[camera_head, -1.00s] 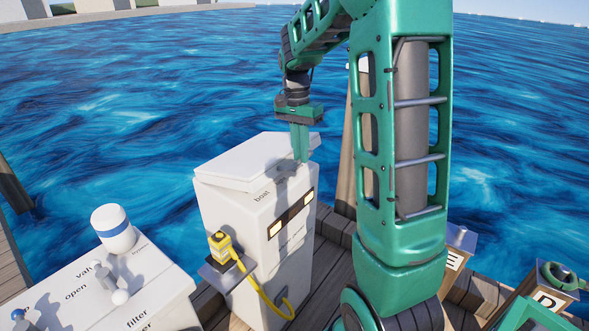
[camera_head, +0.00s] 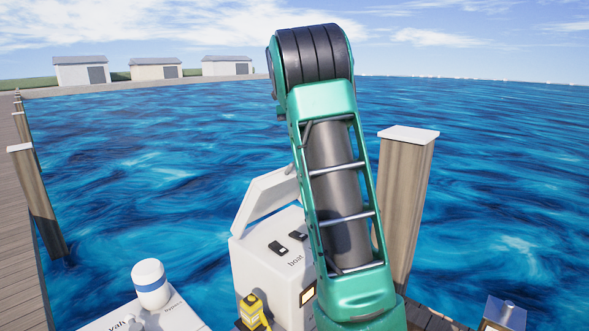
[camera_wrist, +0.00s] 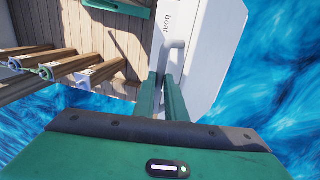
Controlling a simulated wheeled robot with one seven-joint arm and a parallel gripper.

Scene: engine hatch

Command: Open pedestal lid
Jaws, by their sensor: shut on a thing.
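The white boat pedestal (camera_head: 258,285) stands at the lower middle of the head view. Its lid (camera_head: 262,198) is raised at a steep tilt, with the left side of the pedestal top uncovered. Two black switches (camera_head: 278,248) show on that top. In the wrist view, the fingers of my gripper (camera_wrist: 168,78) are shut on a pale grey handle (camera_wrist: 174,46) beside the white lid (camera_wrist: 217,40). My gripper and the lid's right part are hidden behind my arm in the head view.
A yellow plug (camera_head: 251,309) sits on the pedestal's front left. A white box with a blue-banded cap (camera_head: 150,285) is at lower left. A wooden post (camera_head: 405,200) stands right of my arm. Water surrounds the dock.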

